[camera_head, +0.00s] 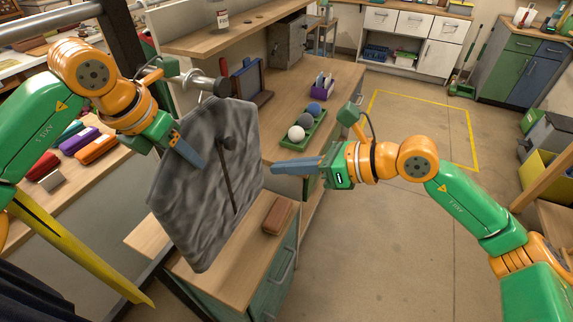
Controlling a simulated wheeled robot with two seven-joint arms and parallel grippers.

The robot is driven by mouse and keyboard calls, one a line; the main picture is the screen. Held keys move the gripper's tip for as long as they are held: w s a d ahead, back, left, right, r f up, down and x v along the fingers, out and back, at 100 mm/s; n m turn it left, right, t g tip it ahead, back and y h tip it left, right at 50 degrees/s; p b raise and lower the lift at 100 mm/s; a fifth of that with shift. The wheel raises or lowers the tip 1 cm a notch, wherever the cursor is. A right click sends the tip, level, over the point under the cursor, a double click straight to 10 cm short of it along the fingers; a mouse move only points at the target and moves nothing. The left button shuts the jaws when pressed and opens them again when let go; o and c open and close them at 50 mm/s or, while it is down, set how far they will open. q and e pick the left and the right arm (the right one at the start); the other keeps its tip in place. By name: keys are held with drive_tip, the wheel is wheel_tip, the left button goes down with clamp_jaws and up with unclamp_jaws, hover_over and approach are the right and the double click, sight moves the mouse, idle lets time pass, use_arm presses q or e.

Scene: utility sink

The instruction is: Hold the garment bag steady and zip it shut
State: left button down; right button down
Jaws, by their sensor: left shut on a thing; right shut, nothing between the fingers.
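The grey mottled garment bag (190,205) hangs tilted in the middle, below a metal rod with a round end (221,87).
A brown block (277,215) lies on the wooden cabinet top beside the bag. A green tray (300,137) with balls stands on the counter behind. Several coloured cases (80,141) lie on the left bench. The floor (390,240) at the right is clear.

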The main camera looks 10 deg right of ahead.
use_arm(q)
drive_tip(key=shift+c, duration=1)
unclamp_jaws()
